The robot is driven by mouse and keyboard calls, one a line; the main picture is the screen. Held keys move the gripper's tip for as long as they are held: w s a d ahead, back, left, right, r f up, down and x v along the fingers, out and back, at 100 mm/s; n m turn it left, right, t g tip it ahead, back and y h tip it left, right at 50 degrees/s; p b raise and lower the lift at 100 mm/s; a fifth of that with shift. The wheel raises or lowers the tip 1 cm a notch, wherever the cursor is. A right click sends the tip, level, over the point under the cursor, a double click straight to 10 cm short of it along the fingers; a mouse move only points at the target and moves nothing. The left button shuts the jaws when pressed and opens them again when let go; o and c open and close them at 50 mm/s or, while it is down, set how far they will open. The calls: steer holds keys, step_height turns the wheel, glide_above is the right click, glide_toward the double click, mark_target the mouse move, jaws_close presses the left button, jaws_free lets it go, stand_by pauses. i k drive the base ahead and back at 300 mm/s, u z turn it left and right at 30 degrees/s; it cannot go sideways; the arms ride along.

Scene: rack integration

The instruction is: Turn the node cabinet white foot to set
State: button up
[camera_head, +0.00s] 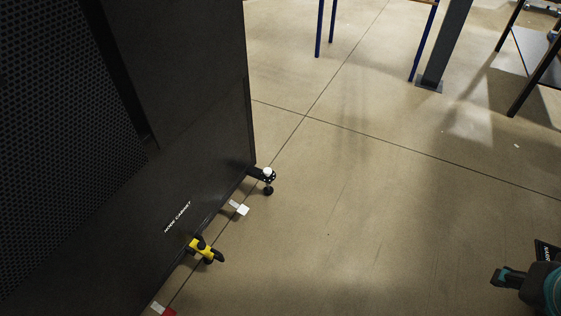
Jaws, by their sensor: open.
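The black node cabinet (190,205) stands at the left, its white lettering readable on the low side panel. The white foot (268,173) sticks out from the cabinet's lower far corner. It has a white top over a black bracket and a dark round pad near the floor. My gripper (500,278) is only partly in view at the bottom right edge, black with a teal part behind it. It is open and well apart from the foot, with bare floor between them. Whether the foot's pad touches the floor cannot be told.
A yellow foot (203,249) with black arms sits nearer along the same cabinet edge. A white tag (240,208) lies between the feet, and a red-and-white tag (163,310) is nearer. Blue table legs (320,28) and a grey post (441,45) stand behind. The middle floor is clear.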

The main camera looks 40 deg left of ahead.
mark_target(268, 171)
steer(key=u, duration=0.45)
steer(key=i, duration=0.8)
steer(key=u, duration=0.95)
steer(key=i, duration=0.2)
steer(key=u, duration=0.2)
